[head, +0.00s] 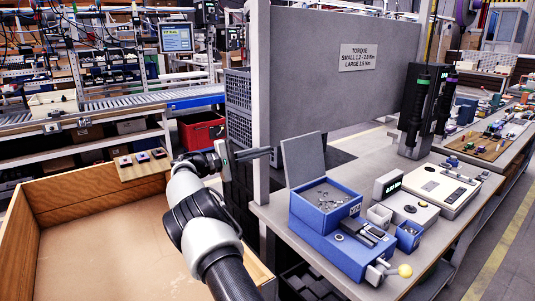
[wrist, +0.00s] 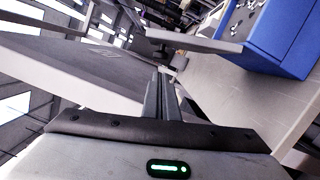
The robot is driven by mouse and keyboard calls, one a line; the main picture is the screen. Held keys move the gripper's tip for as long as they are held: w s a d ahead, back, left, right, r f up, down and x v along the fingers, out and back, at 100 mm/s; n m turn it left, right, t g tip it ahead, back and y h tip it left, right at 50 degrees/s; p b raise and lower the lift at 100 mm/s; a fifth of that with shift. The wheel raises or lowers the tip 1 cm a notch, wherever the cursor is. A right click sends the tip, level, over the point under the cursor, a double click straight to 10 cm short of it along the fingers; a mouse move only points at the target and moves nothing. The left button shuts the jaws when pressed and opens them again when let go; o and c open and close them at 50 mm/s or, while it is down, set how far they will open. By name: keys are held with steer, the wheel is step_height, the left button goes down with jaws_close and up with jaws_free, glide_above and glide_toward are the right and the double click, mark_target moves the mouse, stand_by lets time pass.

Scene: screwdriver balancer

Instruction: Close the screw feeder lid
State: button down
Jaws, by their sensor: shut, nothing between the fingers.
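The screw feeder (head: 328,205) is a blue box on the grey bench, with screws in its open top tray. Its grey lid (head: 303,158) stands up, tilted back along the tray's left edge. My gripper (head: 268,152) is to the left of the lid, shut and empty, its fingers pointing right towards it with a small gap in the picture. In the wrist view, my gripper's fingers (wrist: 162,85) are together. The blue feeder (wrist: 280,35) shows at the upper right there, with the lid (wrist: 195,42) sticking out to its left.
A grey upright panel (head: 340,75) with a torque sign stands behind the feeder, its post (head: 260,100) close to my gripper. Small bins (head: 409,235), a display (head: 388,185) and a yellow-knobbed lever (head: 404,271) crowd the bench right of and before the feeder. A wooden crate (head: 90,190) stands left.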

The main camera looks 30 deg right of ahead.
mark_target(301, 159)
steer(key=d, duration=0.7)
steer(key=shift+s+d+r+b, duration=0.2)
steer(key=shift+d+b, duration=0.15)
steer(key=shift+d, duration=0.05)
steer(key=shift+s, duration=0.1)
